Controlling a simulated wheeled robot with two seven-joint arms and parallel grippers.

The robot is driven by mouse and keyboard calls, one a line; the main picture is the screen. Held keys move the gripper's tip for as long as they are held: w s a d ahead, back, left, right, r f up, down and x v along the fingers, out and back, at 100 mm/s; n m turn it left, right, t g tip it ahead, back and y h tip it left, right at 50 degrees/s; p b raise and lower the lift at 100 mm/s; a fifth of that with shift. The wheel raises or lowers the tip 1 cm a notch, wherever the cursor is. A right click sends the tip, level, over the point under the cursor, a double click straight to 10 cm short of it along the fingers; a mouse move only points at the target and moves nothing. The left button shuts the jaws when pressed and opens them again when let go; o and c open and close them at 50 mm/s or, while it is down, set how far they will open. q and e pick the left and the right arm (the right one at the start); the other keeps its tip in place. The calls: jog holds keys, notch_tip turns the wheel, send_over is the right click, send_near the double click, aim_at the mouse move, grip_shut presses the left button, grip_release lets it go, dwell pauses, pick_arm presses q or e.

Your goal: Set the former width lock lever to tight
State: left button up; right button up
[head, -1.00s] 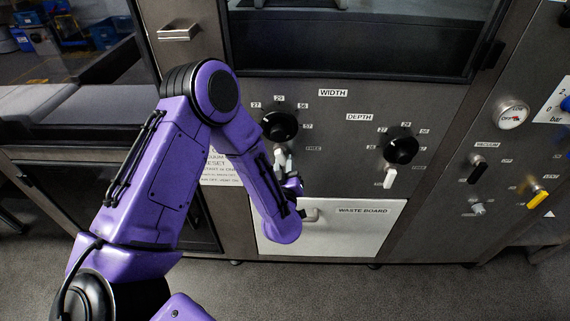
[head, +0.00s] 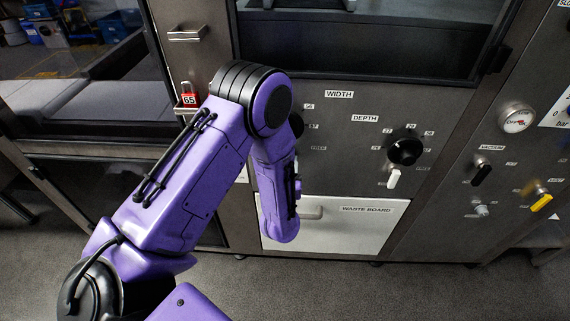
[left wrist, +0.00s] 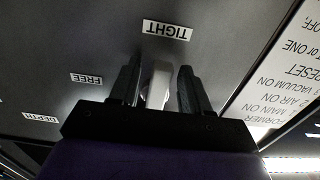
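The width lock lever (left wrist: 158,84) is a pale lever in the left wrist view, with its visible end toward the TIGHT label (left wrist: 167,30). The FREE label (left wrist: 86,78) is off to its left. My left gripper (left wrist: 160,84) has one dark finger on each side of the lever, with gaps showing, so it looks open around it. Contact cannot be made out. In the head view my purple left arm hides this lever, most of the width knob and the gripper. The WIDTH label (head: 339,94) shows above the arm. My right gripper is not in view.
The depth knob (head: 405,148) and its white lever (head: 393,178) are to the right. The waste board door (head: 365,228) with its handle lies below. A red tag reading 65 (head: 189,100) hangs at the left. Vacuum controls (head: 480,172) are further right.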

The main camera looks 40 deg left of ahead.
pick_arm(q)
jog(key=b+v, duration=0.1)
jog(key=v, duration=0.9)
jog(key=shift+s, duration=0.25)
jog(key=shift+d, duration=0.1)
jog(key=s+f+g+h, duration=0.3)
jog(key=s+f, duration=0.1)
jog(key=f, duration=0.3)
jog(key=s+f+g+h, duration=0.3)
jog(key=f+g, duration=0.1)
jog(key=f, duration=0.4)
jog(key=s+a+f+g, duration=0.1)
jog(key=s+f+g, duration=0.1)
jog(key=s, duration=0.5)
jog(key=s+a+f+g+p, duration=0.1)
jog(key=s+f+g, duration=0.2)
jog(key=s, duration=0.4)
jog(key=shift+s+a+f, duration=0.15)
jog(key=shift+a+f, duration=0.15)
jog(key=shift+f, duration=0.3)
